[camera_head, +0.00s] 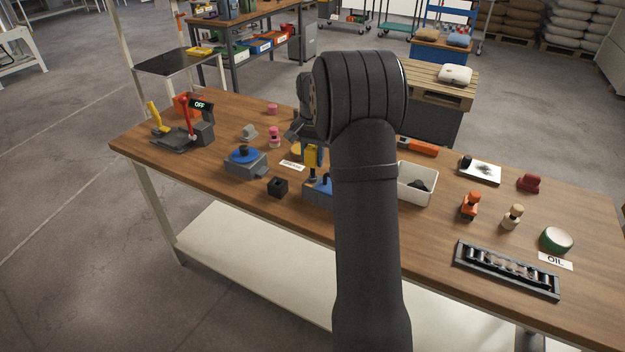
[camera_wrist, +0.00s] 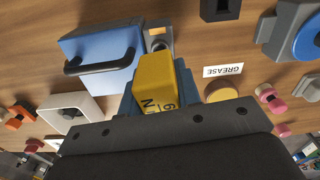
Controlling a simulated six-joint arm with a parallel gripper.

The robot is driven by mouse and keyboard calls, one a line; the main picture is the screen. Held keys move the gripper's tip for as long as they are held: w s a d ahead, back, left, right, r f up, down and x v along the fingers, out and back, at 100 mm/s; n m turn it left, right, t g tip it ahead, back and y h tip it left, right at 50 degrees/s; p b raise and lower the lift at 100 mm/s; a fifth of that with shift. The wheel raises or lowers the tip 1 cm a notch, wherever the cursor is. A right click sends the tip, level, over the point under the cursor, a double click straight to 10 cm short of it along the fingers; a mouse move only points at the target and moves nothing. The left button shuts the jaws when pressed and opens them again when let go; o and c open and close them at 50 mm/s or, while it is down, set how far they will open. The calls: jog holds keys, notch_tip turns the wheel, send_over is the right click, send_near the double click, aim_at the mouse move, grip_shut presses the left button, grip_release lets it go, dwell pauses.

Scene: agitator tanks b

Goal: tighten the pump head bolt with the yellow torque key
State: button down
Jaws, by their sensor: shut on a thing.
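The yellow torque key (camera_wrist: 156,80), with dark lettering on its face, is between the fingers of my gripper (camera_wrist: 158,98), which is shut on it. In the head view, the key (camera_head: 311,156) hangs below my gripper (camera_head: 308,142), over the table. The blue pump block (camera_wrist: 100,50) with a black handle lies beside and below the key. Only part of this block (camera_head: 318,190) shows in the head view, beside my arm. A round metal part (camera_wrist: 159,46) shows at the key's far end, beside the block. I cannot tell whether the key is seated on a bolt.
A GREASE card (camera_wrist: 223,71) and a yellow tin (camera_wrist: 222,92) lie right of the key in the wrist view. A white bin (camera_head: 417,185), a black socket block (camera_head: 278,187) and a blue-topped grey unit (camera_head: 246,160) stand nearby. The table's front-left strip is clear.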

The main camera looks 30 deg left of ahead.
aim_at(313, 146)
jog(key=shift+m, duration=0.7)
jog(key=shift+m, duration=0.8)
jog(key=shift+n, duration=0.3)
jog(key=shift+r, duration=0.25)
jog(key=shift+r, duration=1.25)
